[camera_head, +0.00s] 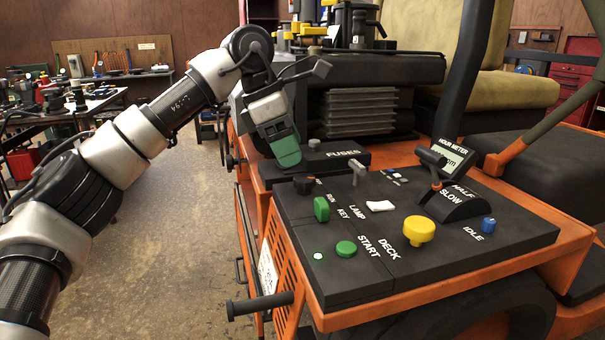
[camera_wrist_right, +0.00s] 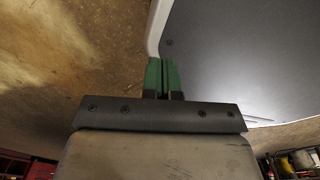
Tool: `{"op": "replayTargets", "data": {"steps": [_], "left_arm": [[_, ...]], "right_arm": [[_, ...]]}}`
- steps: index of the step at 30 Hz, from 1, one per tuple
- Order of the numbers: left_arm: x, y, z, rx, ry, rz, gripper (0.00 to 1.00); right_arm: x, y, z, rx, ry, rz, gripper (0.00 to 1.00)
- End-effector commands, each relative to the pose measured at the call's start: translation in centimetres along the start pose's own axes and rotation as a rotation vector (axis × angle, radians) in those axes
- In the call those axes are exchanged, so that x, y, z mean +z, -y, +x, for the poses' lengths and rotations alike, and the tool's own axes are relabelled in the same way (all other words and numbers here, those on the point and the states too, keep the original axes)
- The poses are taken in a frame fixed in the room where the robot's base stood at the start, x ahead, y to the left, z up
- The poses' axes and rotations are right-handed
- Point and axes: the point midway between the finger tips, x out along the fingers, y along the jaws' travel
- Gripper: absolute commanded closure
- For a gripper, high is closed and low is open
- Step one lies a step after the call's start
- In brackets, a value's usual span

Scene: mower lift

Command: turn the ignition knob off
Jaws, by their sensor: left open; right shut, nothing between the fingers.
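An upright green knob (camera_head: 321,209) stands on the black control panel in the head view, beside the labels RUN and KEY. It looks like the ignition knob. A small dark knob (camera_head: 307,185) sits just behind it. My left gripper (camera_head: 287,158) hangs above and behind these knobs, its green fingers pointing down and empty. It is apart from the green knob; the gap between its fingers is hard to see from this side. My right gripper (camera_wrist_right: 163,76) shows in the right wrist view with its green fingers together and nothing between them.
The panel also holds a round green START button (camera_head: 346,248), a lit green light (camera_head: 318,256), a yellow DECK knob (camera_head: 419,231), a white LAMP switch (camera_head: 380,206), a blue IDLE knob (camera_head: 488,225) and a throttle lever (camera_head: 434,172). The black FUSES box (camera_head: 326,163) stands behind.

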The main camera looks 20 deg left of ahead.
Motion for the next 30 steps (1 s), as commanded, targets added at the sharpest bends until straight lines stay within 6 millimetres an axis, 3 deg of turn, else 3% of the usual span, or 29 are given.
{"op": "replayTargets", "data": {"steps": [4, 9, 13, 21, 30], "left_arm": [[-0.1, 0.0, 3.0, -0.002, -0.001, -0.001, 0.34], [0.0, 0.0, 5.0, -0.001, 0.001, -0.001, 0.34], [0.0, 0.0, 5.7, -0.001, 0.002, -0.002, 0.34], [0.0, 0.0, 5.8, 0.000, 0.002, -0.002, 0.34], [0.0, 0.0, 5.8, 0.000, 0.002, -0.002, 0.78]], "right_arm": [[0.0, 0.0, 0.2, 0.000, -0.001, 0.000, 1.00], [-2.0, -0.3, 0.3, 0.004, -0.032, -0.001, 1.00], [-2.7, -0.4, 0.3, 0.006, -0.045, -0.001, 1.00], [-2.0, -0.5, 0.3, 0.006, -0.034, -0.002, 1.00], [-1.4, -0.5, 0.3, 0.006, -0.023, -0.002, 1.00]]}}
